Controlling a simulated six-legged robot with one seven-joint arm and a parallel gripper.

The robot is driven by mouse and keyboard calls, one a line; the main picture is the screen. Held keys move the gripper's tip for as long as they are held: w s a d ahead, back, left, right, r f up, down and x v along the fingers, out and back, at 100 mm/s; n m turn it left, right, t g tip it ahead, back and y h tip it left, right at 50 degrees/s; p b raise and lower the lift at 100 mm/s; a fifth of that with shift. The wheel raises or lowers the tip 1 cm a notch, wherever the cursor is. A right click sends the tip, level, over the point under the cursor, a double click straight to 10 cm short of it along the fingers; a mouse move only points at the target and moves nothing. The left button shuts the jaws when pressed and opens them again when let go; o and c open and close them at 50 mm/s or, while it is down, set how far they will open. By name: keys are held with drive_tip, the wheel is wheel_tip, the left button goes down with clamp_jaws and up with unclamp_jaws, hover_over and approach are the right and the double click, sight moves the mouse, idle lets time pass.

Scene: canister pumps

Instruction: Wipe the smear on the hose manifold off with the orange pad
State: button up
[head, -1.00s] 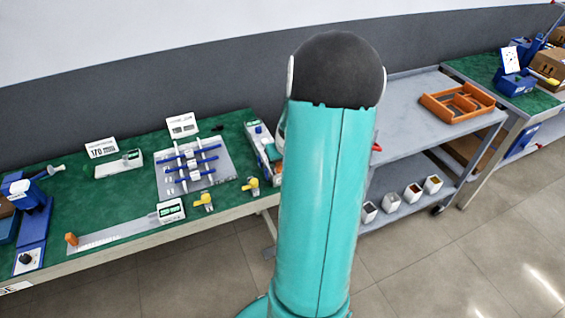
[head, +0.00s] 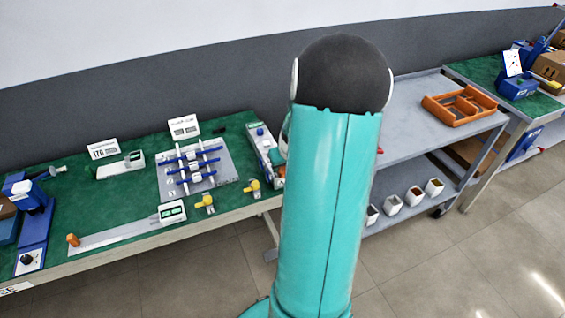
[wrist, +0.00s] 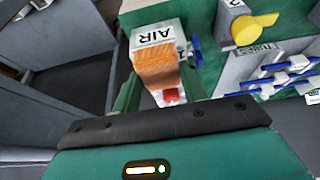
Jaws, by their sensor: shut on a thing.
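My gripper (wrist: 158,88) is shut on an orange pad (wrist: 155,62), a block with a grainy surface between its two green fingers. Just beyond the pad is a white box labelled AIR (wrist: 155,33), with a blue valve on its right side. The pad overlaps it in the wrist view; I cannot tell whether they touch. A board with blue rods and white pipes, apparently the hose manifold (head: 219,185), lies on the green bench; part of it shows at the right in the wrist view (wrist: 236,72). I cannot make out the smear. My arm hides the gripper in the head view.
Yellow-handled valves (head: 207,202) stand at the bench's front edge; one shows large in the wrist view (wrist: 252,28). A long white-and-green device (head: 260,145) lies at the bench's right end. A grey cart (head: 405,110) with an orange tray (head: 432,108) stands to the right.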

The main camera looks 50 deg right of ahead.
drive_tip(key=shift+s+a+f, duration=0.1)
drive_tip(key=shift+s+a, duration=0.05)
drive_tip(key=shift+s, duration=0.05)
drive_tip(key=shift+w, duration=0.15)
drive_tip(key=shift+w+d, duration=0.6)
drive_tip(key=shift+w, duration=0.3)
drive_tip(key=shift+r, duration=4.65)
